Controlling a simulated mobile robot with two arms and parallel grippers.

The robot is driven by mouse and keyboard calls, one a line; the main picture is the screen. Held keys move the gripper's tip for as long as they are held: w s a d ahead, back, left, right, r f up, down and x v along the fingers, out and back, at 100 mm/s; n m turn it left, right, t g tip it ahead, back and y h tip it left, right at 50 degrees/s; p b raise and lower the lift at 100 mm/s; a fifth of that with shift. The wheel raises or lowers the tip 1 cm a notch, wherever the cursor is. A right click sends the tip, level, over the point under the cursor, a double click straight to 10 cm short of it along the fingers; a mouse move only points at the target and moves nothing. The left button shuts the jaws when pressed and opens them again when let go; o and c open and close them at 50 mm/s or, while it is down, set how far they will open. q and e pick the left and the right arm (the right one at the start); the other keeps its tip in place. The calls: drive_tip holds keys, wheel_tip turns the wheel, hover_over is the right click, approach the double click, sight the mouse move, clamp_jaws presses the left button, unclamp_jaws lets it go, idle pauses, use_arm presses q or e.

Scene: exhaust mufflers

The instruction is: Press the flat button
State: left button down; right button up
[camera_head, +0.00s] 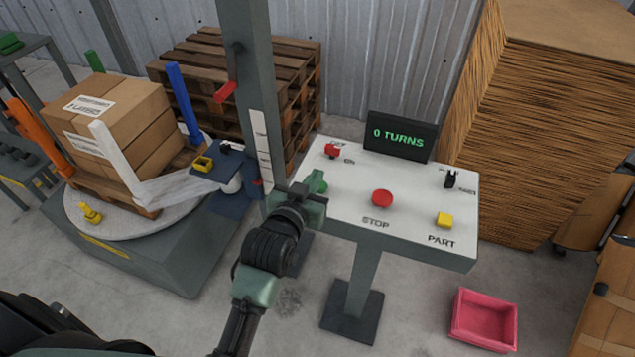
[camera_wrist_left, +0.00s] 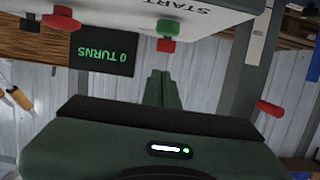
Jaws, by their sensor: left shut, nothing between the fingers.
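A white panel (camera_head: 345,205) on a post carries several controls. A green button (camera_head: 320,184) is at its left edge, partly hidden by my left gripper (camera_head: 316,200). In the left wrist view the green button (camera_wrist_left: 168,27) sits by the START label, beyond the shut, empty fingers of my left gripper (camera_wrist_left: 162,88). They appear apart from it. Which control is the flat one is hard to tell. My right gripper is not in view.
A dark display (camera_head: 400,135) reads 0 TURNS. A red knob (camera_head: 332,151) and a black switch (camera_head: 450,178) are at the panel's back. A pink bin (camera_head: 484,320) lies on the floor.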

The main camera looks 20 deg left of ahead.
use_arm(q)
drive_tip(key=shift+x, duration=1)
wheel_tip(320, 180, down, 3)
drive_tip(key=shift+r+p, duration=0.2)
drive_tip(key=shift+p, duration=0.1)
drive_tip(key=shift+s+f, duration=0.15)
drive_tip(key=shift+f, duration=0.5)
